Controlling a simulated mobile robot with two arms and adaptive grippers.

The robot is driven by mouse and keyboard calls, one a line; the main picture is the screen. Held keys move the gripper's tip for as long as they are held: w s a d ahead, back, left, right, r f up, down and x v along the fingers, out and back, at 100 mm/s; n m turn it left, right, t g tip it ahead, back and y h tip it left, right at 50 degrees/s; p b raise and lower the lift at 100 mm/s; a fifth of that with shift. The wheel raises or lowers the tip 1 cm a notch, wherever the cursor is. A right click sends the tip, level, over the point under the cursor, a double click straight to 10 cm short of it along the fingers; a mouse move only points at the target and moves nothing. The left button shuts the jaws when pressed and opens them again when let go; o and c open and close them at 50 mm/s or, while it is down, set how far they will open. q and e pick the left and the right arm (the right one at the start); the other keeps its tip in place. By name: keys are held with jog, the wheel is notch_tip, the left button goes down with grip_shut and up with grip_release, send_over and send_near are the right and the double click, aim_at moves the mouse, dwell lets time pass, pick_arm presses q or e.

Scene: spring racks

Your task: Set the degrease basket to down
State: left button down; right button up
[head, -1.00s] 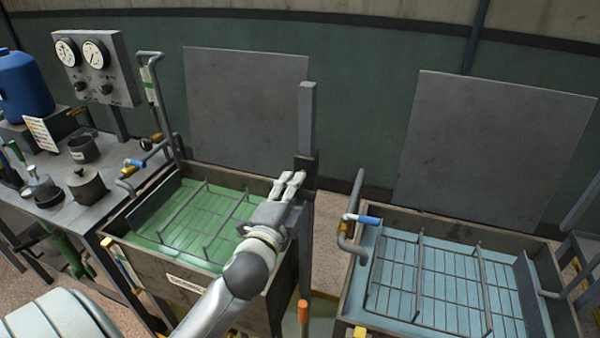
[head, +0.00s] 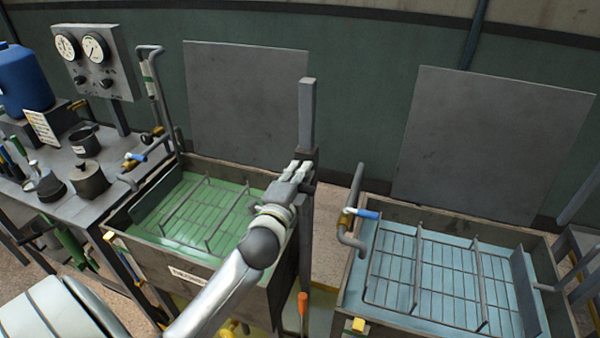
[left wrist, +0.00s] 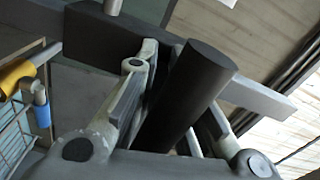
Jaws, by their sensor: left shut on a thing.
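The degrease basket (head: 192,212) is a dark wire grid in the green liquid of the left tank (head: 215,283), which has a partly readable label. A grey upright post (head: 307,115) stands at the tank's right end with a dark block on it. My left gripper (head: 298,172) is at this block. In the left wrist view, a dark round handle (left wrist: 190,90) lies between the fingers of my left gripper (left wrist: 170,95), which is shut on it. The fingers hide part of the handle in the head view. My right gripper is not in view.
A second tank (head: 440,218) with pale blue liquid and another wire basket stands at the right. A bench (head: 55,170) with pots, a blue drum (head: 22,80) and a gauge panel (head: 95,62) is at the left. A narrow gap separates the tanks.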

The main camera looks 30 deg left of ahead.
pick_arm(q)
jog(key=shift+f+b, duration=0.35)
jog(key=shift+f, duration=0.2)
notch_tip(320, 180, down, 16)
jog(key=b, duration=1.1)
jog(key=shift+s, duration=0.1)
jog(key=c, duration=1.5)
grip_release()
jog(key=shift+o, duration=0.2)
jog(key=shift+r, duration=0.1)
jog(key=shift+r, duration=0.1)
jog(key=v, duration=1.2)
